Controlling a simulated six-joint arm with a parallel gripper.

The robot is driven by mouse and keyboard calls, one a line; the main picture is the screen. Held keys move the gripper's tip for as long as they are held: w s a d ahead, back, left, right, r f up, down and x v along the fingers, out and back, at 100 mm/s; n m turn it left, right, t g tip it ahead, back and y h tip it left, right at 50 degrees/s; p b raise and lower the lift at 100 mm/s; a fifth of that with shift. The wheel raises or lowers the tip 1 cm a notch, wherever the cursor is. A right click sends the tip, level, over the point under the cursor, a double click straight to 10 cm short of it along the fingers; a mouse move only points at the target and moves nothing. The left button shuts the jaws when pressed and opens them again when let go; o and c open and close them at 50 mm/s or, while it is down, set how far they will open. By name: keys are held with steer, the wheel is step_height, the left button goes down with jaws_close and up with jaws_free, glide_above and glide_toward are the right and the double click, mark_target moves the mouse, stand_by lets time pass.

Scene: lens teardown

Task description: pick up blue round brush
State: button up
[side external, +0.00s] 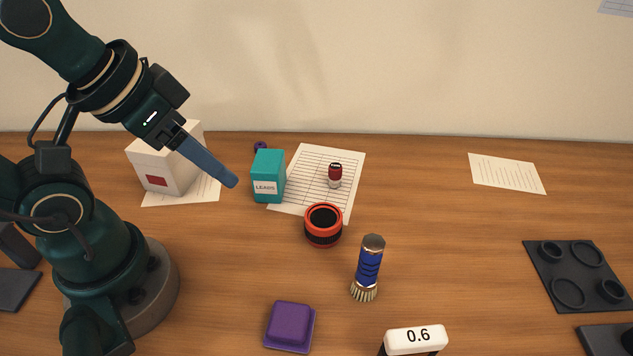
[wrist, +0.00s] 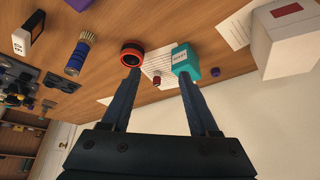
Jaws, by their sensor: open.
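My gripper (side external: 236,181) is at the left, high above the table and well apart from the brush. In the wrist view its two fingers (wrist: 160,75) are spread with nothing between them that they hold.
A red and black ring (side external: 323,226) stands left of the brush, with a teal box (side external: 268,177) and small red bottle (side external: 335,175) behind. Table right of the brush is clear up to a dark tray (side external: 549,293).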

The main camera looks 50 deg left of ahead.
steer(key=shift+r, duration=0.1)
step_height(320, 180, up, 5)
steer(key=n+g+h, duration=1.1)
steer(key=n+h, duration=0.1)
steer(key=n, duration=0.1)
glide_above(376, 266)
steer(key=w+a, duration=0.1)
steer(key=a, duration=0.2)
steer(key=f, duration=1.4)
steer(key=shift+w, duration=0.2)
steer(key=shift+x, duration=2.55)
jaws_close()
